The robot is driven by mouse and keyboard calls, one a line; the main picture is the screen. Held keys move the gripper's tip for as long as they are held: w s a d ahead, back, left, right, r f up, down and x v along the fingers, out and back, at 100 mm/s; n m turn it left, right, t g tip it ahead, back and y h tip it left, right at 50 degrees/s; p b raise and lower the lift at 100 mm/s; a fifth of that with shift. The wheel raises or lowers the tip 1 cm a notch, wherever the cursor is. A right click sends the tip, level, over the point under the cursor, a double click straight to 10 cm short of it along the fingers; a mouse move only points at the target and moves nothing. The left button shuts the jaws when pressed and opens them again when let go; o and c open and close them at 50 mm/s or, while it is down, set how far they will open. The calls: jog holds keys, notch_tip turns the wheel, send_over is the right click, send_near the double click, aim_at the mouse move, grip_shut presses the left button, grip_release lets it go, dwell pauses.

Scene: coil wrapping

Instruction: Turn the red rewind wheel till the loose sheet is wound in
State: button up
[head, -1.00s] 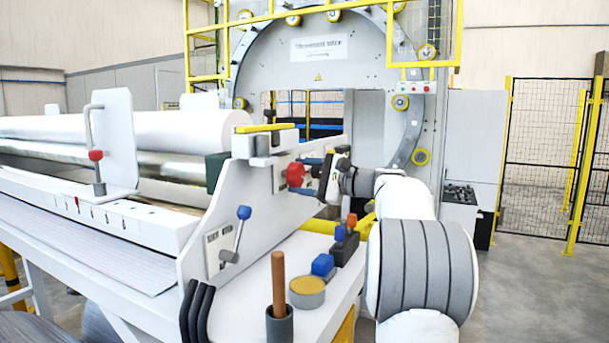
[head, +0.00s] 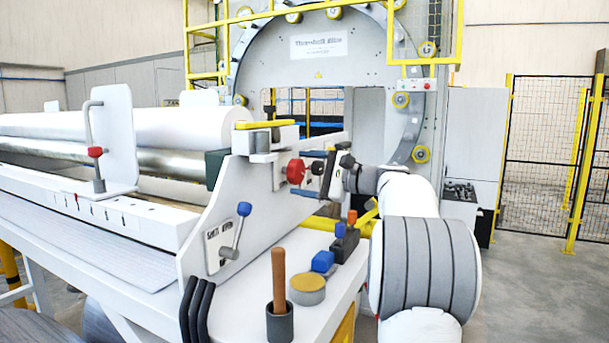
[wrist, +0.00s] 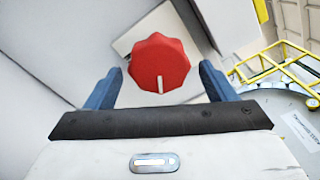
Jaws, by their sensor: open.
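The red rewind wheel (head: 296,172), a lobed knob, sits on the white end plate of the machine. In the wrist view the wheel (wrist: 158,58) shows a white mark at its lower edge. My gripper (head: 309,174) is open, its blue fingers above and below the wheel's level in the head view. In the wrist view my gripper (wrist: 161,70) has one finger on each side of the wheel, with gaps visible. A white roll (head: 175,127) lies behind the plate. A pale sheet (head: 90,248) slopes along the front; I cannot tell whether it is the loose one.
A blue-knobbed lever (head: 238,232) is on the end plate. A large ring frame (head: 392,70) stands behind. Open floor lies at right.

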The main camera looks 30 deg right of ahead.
jog(key=b+v, duration=0.2)
jog(key=v, duration=0.5)
dwell(0.4)
